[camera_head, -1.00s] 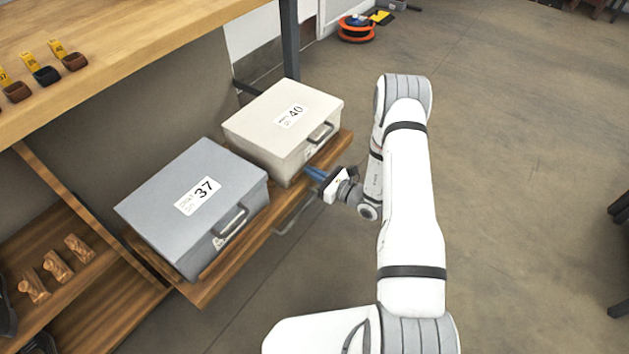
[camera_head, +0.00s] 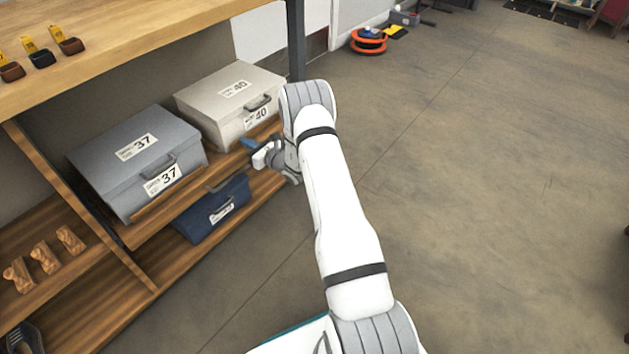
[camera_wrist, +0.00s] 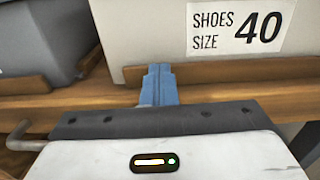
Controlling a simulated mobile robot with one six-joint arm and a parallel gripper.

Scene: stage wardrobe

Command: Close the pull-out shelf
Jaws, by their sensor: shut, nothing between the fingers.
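The wooden pull-out shelf (camera_head: 150,228) bears a grey box marked 37 (camera_head: 120,160) and a cream box marked 40 (camera_head: 215,95). In the head view its front edge stands about in line with the rack. My gripper (camera_head: 250,143) is at the shelf's front, by the cream box. In the wrist view the blue fingers of my gripper (camera_wrist: 158,82) are together and empty, at the shelf's front lip (camera_wrist: 215,75) below the "SHOES SIZE 40" label. I cannot tell for sure whether they touch it. A metal handle (camera_wrist: 22,135) shows at the left.
A dark blue box (camera_head: 212,210) sits on the shelf below. Wooden shoe forms (camera_head: 43,257) stand at lower left. A wooden top (camera_head: 130,25) overhangs the boxes. The floor (camera_head: 480,180) at right is clear; an orange reel (camera_head: 368,42) lies at the back.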

